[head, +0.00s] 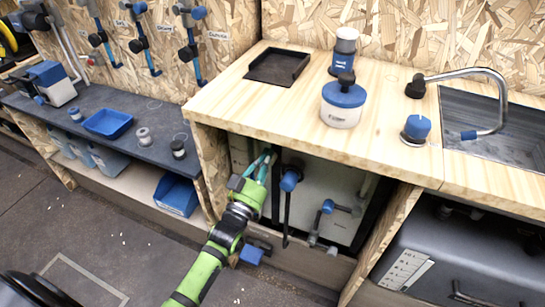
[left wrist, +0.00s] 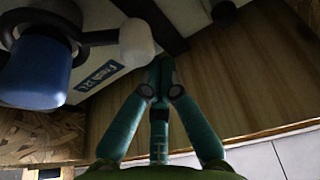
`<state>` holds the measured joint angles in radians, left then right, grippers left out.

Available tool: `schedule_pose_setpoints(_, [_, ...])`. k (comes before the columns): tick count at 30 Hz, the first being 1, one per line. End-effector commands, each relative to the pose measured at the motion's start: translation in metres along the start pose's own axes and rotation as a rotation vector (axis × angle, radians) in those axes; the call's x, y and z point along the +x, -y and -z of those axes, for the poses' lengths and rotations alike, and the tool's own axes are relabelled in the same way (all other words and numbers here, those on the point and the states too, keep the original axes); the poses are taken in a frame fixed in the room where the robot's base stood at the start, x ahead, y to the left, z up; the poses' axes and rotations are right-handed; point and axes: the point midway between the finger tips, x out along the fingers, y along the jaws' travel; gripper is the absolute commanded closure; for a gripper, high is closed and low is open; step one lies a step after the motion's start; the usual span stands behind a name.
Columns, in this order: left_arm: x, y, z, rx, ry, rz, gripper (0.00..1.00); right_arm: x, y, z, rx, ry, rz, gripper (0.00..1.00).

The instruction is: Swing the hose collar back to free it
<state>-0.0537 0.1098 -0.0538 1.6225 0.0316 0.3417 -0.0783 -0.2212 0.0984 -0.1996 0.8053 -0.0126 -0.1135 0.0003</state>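My left gripper (head: 266,158) reaches into the open bay under the wooden counter. Its teal fingers converge, and in the left wrist view the fingertips (left wrist: 161,66) are together with nothing visible between them. A blue-capped fitting (head: 290,180) on a dark vertical pipe is just right of the fingers. In the left wrist view a large blue cap (left wrist: 35,72) with a dark ring sits left of the fingers, and a white rounded end (left wrist: 136,42) is closer to the tips. I cannot tell which part is the hose collar. My right gripper is not in view.
A lower blue-handled fitting (head: 328,206) and a pale tank panel (head: 335,228) are in the bay. The bay's left wooden wall (head: 205,160) is close to my gripper. The counter (head: 250,105) overhangs it. A blue bin (head: 176,194) stands on the shelf to the left.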

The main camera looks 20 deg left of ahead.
Motion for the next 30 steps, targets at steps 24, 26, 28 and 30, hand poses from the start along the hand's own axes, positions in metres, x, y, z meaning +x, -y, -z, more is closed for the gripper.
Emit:
schedule_pose_setpoints(24, [-0.016,0.022,-0.047,-0.553,0.0,0.194,1.0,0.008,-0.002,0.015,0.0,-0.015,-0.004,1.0])
schedule_pose_setpoints(26, [-0.017,0.022,-0.048,-0.568,0.0,0.199,1.0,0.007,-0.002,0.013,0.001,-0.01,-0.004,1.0])
schedule_pose_setpoints(28, [-0.017,0.022,-0.049,-0.579,0.0,0.203,1.0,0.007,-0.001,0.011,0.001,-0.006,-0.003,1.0])
schedule_pose_setpoints(30, [-0.017,0.022,-0.05,-0.587,0.0,0.205,1.0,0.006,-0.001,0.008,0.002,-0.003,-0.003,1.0])
